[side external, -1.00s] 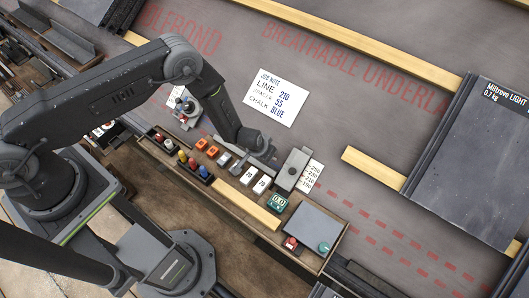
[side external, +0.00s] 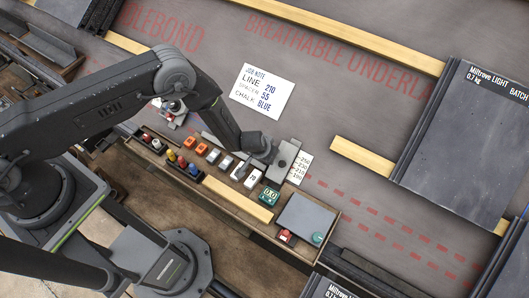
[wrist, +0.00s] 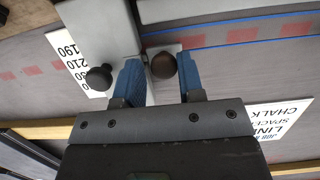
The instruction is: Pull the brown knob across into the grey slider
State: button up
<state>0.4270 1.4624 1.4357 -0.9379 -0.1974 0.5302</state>
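The brown knob (wrist: 163,65) is round and dark in the wrist view, on a pale plate between my two blue fingertips. In the side view the grey slider (side external: 289,148) is just right of my gripper (side external: 258,158). My gripper hides the brown knob there.
A number scale (side external: 300,168) lies beside the slider. A job note (side external: 262,92) lies on the underlay behind. A timber batten (side external: 365,165) and slates are to the right.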

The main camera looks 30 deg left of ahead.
jog(key=o, duration=0.4)
jog(key=shift+c, duration=0.2)
jog(key=v, duration=1.4)
jog(key=shift+w, duration=0.1)
jog(key=s+a+r+h, duration=0.1)
jog(key=a+r, duration=0.1)
jog(key=r, duration=1.1)
jog(key=s+a+r+h, duration=0.1)
jog(key=a+r+h, duration=0.1)
jog(key=r, duration=1.1)
jog(key=s+a+r+y, duration=0.1)
jog(key=s+a+r, duration=0.3)
jog(key=s, duration=0.2)
jog(key=s+a+r+y, duration=0.1)
jog(key=s+a+r, duration=0.3)
jog(key=s, duration=0.3)
jog(key=s+a+r+t+y, duration=0.1)
jog(key=s+a+r, duration=0.4)
jog(key=s, duration=0.2)
